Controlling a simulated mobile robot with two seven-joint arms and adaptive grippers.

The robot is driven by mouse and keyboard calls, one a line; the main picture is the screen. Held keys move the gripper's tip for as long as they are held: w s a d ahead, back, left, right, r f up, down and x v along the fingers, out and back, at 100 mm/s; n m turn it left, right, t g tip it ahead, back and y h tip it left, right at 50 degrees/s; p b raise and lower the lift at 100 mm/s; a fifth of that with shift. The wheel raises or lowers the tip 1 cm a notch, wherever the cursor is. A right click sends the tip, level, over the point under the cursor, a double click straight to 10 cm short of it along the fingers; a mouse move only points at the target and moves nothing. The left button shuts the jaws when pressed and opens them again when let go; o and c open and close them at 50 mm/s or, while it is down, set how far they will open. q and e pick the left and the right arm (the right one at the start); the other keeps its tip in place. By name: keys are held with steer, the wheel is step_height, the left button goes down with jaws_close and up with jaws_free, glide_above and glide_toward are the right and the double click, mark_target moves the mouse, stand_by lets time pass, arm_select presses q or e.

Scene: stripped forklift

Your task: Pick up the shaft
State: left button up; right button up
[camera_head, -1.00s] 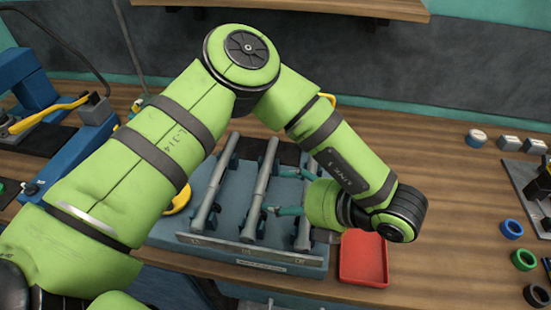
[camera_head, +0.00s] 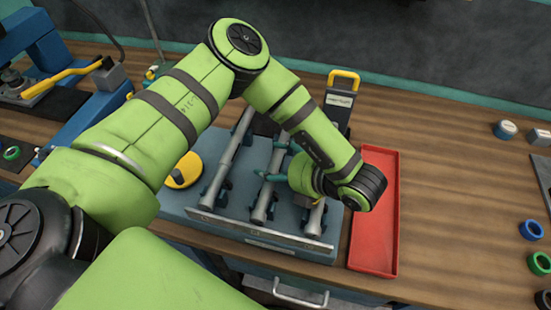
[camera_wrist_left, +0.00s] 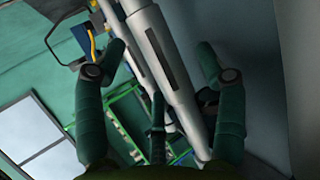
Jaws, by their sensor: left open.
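Three grey metal shafts lie side by side on a blue-grey rack (camera_head: 285,238): a left shaft (camera_head: 229,155), a middle shaft (camera_head: 264,198) and a right shaft (camera_head: 315,222). My left gripper (camera_head: 279,163) is open at the middle shaft, with its teal fingers showing beside it; my arm and wrist hide part of the middle and right shafts. In the left wrist view, a stepped grey shaft (camera_wrist_left: 160,55) runs between the two spread fingers of the left gripper (camera_wrist_left: 168,72), with gaps on both sides. My right gripper is not in view.
A long red tray (camera_head: 376,250) stands right of the rack. A yellow round part (camera_head: 184,170) sits left of it, and a yellow-handled block (camera_head: 341,95) stands behind. Blue and green rings (camera_head: 531,230) lie at the far right. Table between tray and rings is clear.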

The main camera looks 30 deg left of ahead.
arm_select(q)
steer(key=shift+d, duration=0.1)
steer(key=shift+c, duration=0.8)
jaws_close()
steer(key=shift+r, duration=0.15)
